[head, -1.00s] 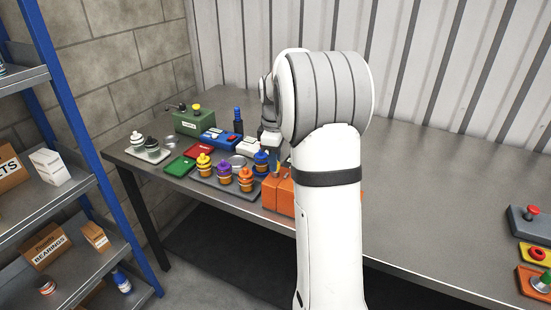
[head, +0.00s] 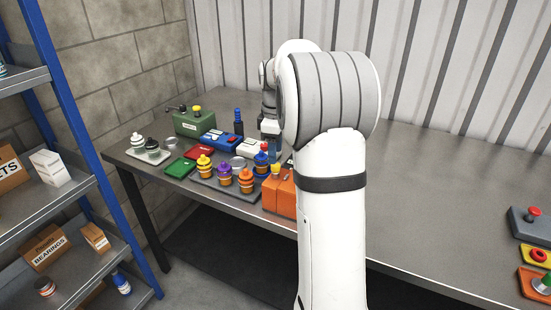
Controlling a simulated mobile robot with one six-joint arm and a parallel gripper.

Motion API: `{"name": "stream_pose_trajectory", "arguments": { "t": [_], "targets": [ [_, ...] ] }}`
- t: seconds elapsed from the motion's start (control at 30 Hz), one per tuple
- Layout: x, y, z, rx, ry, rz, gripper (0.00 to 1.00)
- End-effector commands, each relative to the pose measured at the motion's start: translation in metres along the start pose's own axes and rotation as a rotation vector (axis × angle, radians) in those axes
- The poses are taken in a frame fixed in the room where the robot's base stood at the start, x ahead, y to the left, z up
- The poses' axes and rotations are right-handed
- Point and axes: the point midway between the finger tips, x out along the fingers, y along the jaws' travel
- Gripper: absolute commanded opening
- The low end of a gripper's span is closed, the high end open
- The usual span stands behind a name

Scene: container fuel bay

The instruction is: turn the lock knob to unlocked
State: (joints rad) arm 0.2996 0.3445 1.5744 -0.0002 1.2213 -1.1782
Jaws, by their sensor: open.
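An orange box (head: 279,195) stands at the front edge of the bench, with a small yellow knob-like part (head: 276,169) on its top left. I cannot tell for sure that this is the lock knob, and its setting is too small to read. My gripper (head: 271,156) points down just behind and above that part, close to a blue-based piece with a red top (head: 264,147). The gripper is open, with nothing seen between its fingers. My arm hides the right side of the orange box and the bench behind it.
A grey tray (head: 228,194) with several coloured knobbed pieces stands left of the box. A green box with a yellow knob (head: 197,109) and a blue box (head: 222,139) are behind. Button boxes (head: 532,220) sit at far right.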

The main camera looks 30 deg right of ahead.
Motion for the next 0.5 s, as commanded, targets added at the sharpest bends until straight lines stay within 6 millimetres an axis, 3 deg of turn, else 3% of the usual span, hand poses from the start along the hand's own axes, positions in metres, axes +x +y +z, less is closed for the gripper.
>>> {"name": "stream_pose_trajectory", "arguments": {
  "t": [0.2,0.5],
  "targets": [
    [-0.032,0.001,0.000,0.000,0.001,0.002,0.46],
    [-0.040,0.000,0.000,0.000,0.000,0.000,0.46]
  ]
}}
